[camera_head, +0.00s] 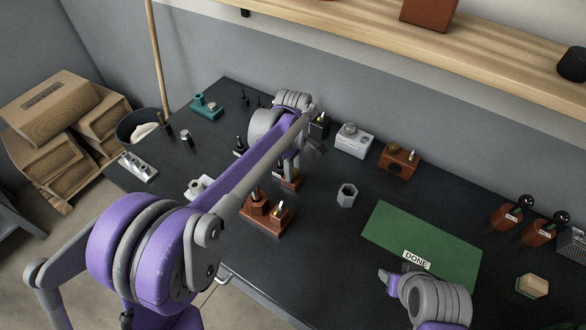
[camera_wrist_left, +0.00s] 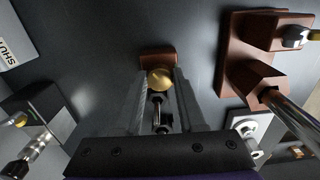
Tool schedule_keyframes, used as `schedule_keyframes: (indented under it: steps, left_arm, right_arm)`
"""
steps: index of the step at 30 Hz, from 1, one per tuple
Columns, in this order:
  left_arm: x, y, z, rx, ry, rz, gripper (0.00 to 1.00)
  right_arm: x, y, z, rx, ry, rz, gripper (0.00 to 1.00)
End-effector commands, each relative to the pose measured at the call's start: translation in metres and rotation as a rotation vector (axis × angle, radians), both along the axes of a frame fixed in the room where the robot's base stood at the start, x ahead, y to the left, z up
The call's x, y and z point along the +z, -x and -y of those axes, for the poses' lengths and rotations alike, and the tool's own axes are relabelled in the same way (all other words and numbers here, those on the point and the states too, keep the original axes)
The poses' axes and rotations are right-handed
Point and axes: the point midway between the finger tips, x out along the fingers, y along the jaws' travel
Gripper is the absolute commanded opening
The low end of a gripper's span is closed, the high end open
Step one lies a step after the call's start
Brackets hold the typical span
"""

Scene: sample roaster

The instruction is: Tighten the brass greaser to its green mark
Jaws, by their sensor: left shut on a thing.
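In the left wrist view the brass greaser (camera_wrist_left: 160,79) shows as a round brass cap in front of a red-brown block (camera_wrist_left: 157,59). My left gripper (camera_wrist_left: 160,90) has one finger on each side of the cap and is shut on it. In the head view the left gripper (camera_head: 290,168) reaches down over the red-brown block (camera_head: 291,181), and the arm hides most of the greaser. No green mark can be made out in either view.
A red-brown stand (camera_head: 267,217) with a hexagonal part is close in front of the left gripper. A grey hex piece (camera_head: 346,194) and a green mat (camera_head: 423,236) labelled DONE lie to the right. A grey box (camera_head: 353,141) and a brown box (camera_head: 399,160) stand behind.

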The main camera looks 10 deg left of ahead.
Motion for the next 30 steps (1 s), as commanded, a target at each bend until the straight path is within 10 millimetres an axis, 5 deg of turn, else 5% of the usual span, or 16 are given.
schedule_keyframes:
  steps: [30]
  left_arm:
    - [0.000, 0.001, -0.001, -0.965, 0.000, 0.000, 0.00]
  right_arm:
    - [-0.012, 0.003, 0.000, 0.000, 0.000, -0.006, 0.52]
